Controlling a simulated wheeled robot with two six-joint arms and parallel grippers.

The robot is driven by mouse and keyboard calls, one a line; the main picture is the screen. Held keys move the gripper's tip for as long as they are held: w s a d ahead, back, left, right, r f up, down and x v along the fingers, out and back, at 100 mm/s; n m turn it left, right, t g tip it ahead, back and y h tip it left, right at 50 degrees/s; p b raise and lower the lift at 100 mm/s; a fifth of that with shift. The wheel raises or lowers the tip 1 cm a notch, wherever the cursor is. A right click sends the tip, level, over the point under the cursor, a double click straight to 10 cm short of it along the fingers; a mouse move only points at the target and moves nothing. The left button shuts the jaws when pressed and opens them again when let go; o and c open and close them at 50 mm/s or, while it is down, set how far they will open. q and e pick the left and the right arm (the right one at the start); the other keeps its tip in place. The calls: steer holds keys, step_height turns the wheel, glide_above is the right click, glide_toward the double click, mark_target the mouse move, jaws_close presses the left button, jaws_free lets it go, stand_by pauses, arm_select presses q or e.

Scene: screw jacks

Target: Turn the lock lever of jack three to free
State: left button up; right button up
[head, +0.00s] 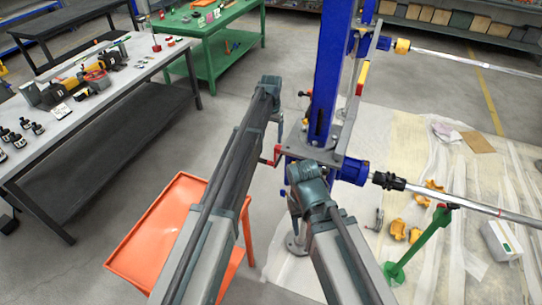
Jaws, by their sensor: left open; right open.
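A blue column (330,70) stands at the centre with blue jack housings, one low (352,171) and one higher (365,45). I see no readable jack numbers, so I cannot tell which is jack three. A small black-knobbed lever (302,94) sticks out left of the column, and a red crank-like part (268,161) shows lower left. I cannot tell if either is the lock lever. My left gripper end (270,84) is left of the column, apart from the knob. My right gripper end (303,174) is in front of the column's base plate. Both sets of fingertips are hidden.
An orange tray cart (140,265) stands at lower left, beside my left arm. A grey workbench (50,140) with tools is farther left. Shafts (470,205) run right from the jacks. A green stand (415,245) and yellow parts (398,229) are on the sheeted floor.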

mark_target(271, 162)
arm_select(q)
steer(key=shift+f, duration=0.25)
step_height(271, 162, down, 14)
steer(key=b, duration=1.4)
steer(key=shift+r, duration=0.25)
steer(key=c, duration=0.9)
jaws_close()
steer(key=shift+a, duration=0.1)
